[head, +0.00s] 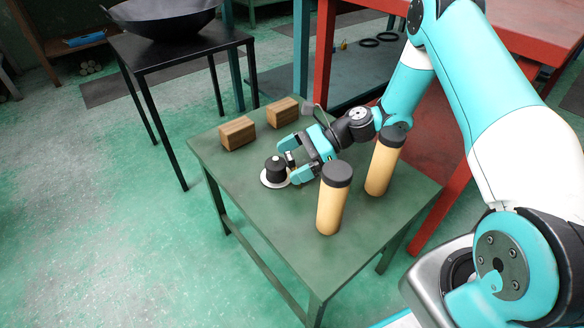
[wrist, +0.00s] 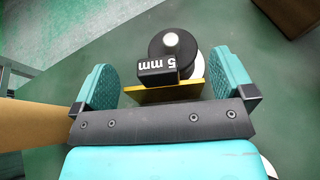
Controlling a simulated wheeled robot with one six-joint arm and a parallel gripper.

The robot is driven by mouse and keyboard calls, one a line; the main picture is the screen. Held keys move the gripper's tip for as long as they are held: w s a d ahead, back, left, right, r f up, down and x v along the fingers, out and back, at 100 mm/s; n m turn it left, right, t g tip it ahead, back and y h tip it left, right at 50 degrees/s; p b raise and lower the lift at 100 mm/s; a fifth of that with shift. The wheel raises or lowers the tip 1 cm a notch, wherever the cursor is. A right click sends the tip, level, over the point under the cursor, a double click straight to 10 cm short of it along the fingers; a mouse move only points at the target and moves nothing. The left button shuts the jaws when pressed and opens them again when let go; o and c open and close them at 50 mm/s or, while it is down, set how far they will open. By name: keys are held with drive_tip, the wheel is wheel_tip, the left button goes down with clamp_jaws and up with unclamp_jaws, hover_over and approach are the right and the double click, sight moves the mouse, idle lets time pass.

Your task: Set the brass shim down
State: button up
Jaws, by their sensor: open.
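The brass shim (wrist: 165,94) shows in the wrist view as a yellow plate with a black tab marked "5 mm" (wrist: 158,67). It sits between my fingers, with a gap on each side, next to a black round piece (wrist: 172,45) on a pale disc. In the head view that black piece (head: 274,166) stands on its pale disc (head: 268,182) on the green table. My gripper (head: 290,160) is open, low over the table at the disc's right side; its teal fingers also show in the wrist view (wrist: 165,72). The shim's lower edge is hidden, so its contact below cannot be told.
Two tan cylinders with dark caps (head: 333,204) (head: 382,168) stand right of my gripper, close to my arm. Two wooden blocks (head: 238,132) (head: 282,111) lie at the back. A black table (head: 190,45) with a wok stands behind. The table's front left is clear.

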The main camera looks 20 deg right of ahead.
drive_tip(key=c, duration=0.9)
drive_tip(key=shift+r, duration=0.15)
